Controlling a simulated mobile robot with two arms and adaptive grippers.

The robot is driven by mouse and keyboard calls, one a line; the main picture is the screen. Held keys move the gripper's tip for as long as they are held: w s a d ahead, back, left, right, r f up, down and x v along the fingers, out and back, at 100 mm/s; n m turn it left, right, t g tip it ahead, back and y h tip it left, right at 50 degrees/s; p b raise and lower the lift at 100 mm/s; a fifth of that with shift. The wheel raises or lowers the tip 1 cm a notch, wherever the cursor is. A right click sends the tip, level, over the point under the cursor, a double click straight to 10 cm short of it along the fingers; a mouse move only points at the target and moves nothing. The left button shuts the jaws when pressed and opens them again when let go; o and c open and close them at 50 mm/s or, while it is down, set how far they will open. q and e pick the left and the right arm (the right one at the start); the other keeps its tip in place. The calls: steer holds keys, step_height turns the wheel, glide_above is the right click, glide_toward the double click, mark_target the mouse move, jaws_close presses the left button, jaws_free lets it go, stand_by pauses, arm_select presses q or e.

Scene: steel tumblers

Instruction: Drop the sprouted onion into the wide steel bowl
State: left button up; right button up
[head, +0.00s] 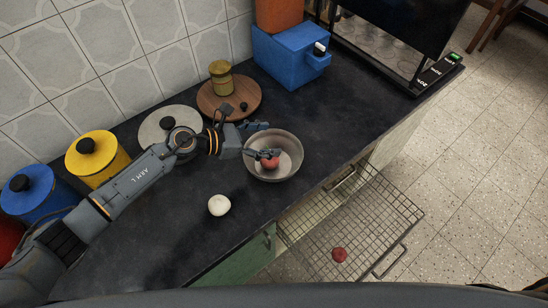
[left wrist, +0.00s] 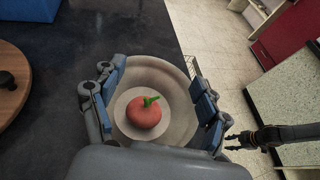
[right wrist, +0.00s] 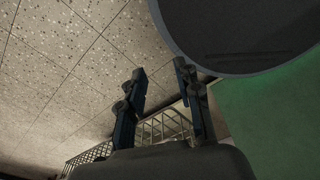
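The sprouted onion, red with a green sprout (left wrist: 145,115), sits inside the wide steel bowl (left wrist: 170,76), over its pale round bottom. In the head view the onion (head: 269,162) shows in the bowl (head: 288,141), partly behind a finger. My left gripper (head: 262,140) is over the bowl. In the left wrist view its fingers (left wrist: 158,98) are wide apart, one on each side of the onion, touching neither side of it. My right gripper is out of the head view; in the right wrist view its fingers (right wrist: 160,70) are apart with nothing between them.
A white round onion or bulb (head: 219,205) lies on the dark counter in front of the bowl. A round wooden board (head: 245,108) with a yellow jar (head: 220,76) stands behind. A pulled-out wire basket (head: 375,215) holds a red item (head: 340,255). Yellow (head: 97,155) and blue (head: 45,190) canisters stand left.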

arm_select(q)
steer(key=shift+s, duration=0.1)
steer(key=v, duration=1.2)
stand_by(0.4)
